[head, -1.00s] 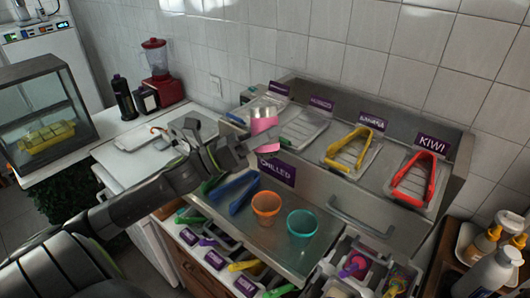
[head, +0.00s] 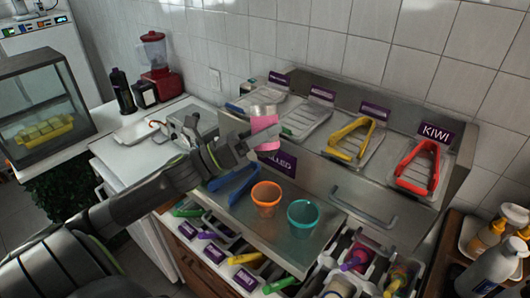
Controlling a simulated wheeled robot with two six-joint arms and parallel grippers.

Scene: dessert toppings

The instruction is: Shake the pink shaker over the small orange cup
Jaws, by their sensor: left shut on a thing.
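The pink shaker (head: 265,130) has a clear, silvery upper part and is held upright by my left gripper (head: 250,143), which is shut on it. The shaker is above and behind the small orange cup (head: 266,199), near the front wall of the topping station. The orange cup stands upright on the metal counter. A teal cup (head: 303,218) stands just to its right. The gripper's fingers partly hide the shaker. My right gripper is not in view.
Blue tongs (head: 231,184) lie left of the orange cup. Yellow tongs (head: 351,138) and red tongs (head: 418,167) rest on the raised lids behind. Bins with coloured handles line the counter's front. Bottles (head: 497,262) stand at the lower right.

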